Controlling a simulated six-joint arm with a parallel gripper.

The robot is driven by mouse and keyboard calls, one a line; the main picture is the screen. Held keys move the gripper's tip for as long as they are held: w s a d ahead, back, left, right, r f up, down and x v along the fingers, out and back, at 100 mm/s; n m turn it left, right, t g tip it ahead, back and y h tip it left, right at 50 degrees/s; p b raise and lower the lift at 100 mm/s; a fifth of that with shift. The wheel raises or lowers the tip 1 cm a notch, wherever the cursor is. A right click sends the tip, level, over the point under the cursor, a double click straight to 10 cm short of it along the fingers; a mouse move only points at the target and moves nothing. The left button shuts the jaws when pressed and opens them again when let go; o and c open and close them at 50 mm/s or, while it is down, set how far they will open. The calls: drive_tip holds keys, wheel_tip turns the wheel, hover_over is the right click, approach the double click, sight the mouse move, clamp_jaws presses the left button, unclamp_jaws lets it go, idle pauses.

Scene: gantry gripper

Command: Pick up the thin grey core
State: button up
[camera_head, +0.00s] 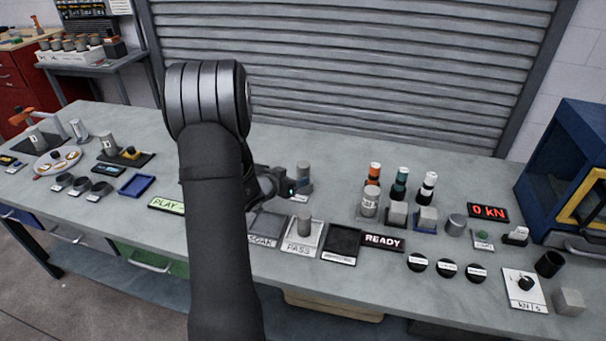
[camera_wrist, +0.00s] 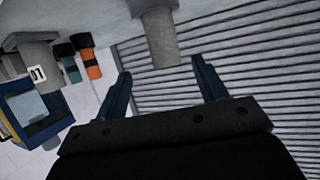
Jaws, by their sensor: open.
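A thin grey core (camera_head: 303,171) stands upright just right of my gripper (camera_head: 285,189) in the head view, behind the row of pads. In the wrist view the picture is turned over, and a grey core (camera_wrist: 160,38) comes down from the top edge. It lies in line with the gap between the two fingers of my gripper (camera_wrist: 161,72), near their tips. The fingers are open, with room on both sides of the core. I cannot tell whether its end is between the tips or just beyond them. The core's foot is hidden in the head view.
Another short grey cylinder (camera_head: 304,223) stands on the PASS pad (camera_head: 301,247). A labelled grey cylinder (camera_head: 370,200) and several coloured bottles stand to the right. A dark pad (camera_head: 341,243) and the READY sign (camera_head: 383,242) lie in front. The table behind the core is clear.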

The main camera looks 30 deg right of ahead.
sight(301, 173)
drive_tip(key=x, duration=0.5)
drive_tip(key=shift+w+d+f, duration=0.1)
drive_tip(key=shift+w+a+x, duration=0.1)
drive_tip(key=shift+w+x, duration=0.05)
drive_tip(key=shift+x, duration=1.2)
drive_tip(key=shift+w+a+x, duration=0.1)
drive_tip(key=shift+w+x, duration=0.05)
drive_tip(key=shift+x, duration=1.2)
drive_tip(key=shift+f, duration=0.15)
drive_tip(key=c, duration=1.3)
drive_tip(key=shift+c, duration=0.2)
